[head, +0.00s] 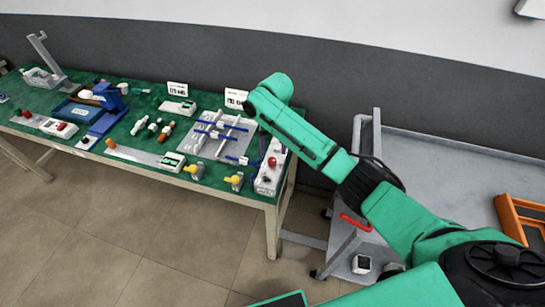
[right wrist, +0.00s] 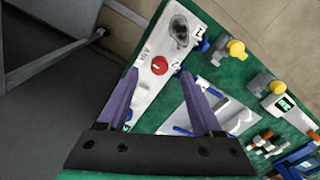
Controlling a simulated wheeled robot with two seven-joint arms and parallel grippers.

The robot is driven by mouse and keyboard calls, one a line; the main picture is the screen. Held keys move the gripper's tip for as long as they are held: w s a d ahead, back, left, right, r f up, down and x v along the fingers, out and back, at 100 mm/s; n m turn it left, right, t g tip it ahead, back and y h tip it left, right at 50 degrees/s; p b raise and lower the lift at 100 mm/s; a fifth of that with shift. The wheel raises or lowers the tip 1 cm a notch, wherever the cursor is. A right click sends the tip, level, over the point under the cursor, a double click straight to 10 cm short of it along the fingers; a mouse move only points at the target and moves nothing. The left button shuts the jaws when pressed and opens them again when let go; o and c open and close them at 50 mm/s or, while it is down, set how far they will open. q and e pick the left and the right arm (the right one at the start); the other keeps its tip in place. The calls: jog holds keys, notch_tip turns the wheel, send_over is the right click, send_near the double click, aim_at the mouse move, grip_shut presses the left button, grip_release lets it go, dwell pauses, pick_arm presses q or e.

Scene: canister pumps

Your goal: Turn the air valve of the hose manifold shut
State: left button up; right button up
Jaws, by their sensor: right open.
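A long white block that looks like the hose manifold (head: 266,184) lies at the right end of the green table. It also shows in the right wrist view (right wrist: 149,87). Its red round knob, seemingly the air valve (head: 272,161), also shows in that wrist view (right wrist: 159,65). My right gripper (right wrist: 159,73) is open and empty, its purple fingers pointing at the block, with the knob in line between the fingertips. I cannot tell how far above the knob they are. My left gripper is out of view.
Two yellow-knobbed fittings (head: 235,181) (head: 194,170) stand along the front edge. A grey tray (head: 197,141) with rods and blue clips lies left of the manifold. A grey cart (head: 349,245) stands right of the table.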

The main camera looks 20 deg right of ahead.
aim_at(272, 160)
jog(key=f, duration=0.3)
jog(key=w+f, duration=0.1)
jog(key=f, duration=0.1)
jog(key=shift+w+f, duration=0.15)
jog(key=shift+f, duration=0.4)
jog(key=shift+s, duration=0.25)
jog(key=shift+c, duration=0.9)
jog(key=shift+w, duration=0.1)
grip_shut()
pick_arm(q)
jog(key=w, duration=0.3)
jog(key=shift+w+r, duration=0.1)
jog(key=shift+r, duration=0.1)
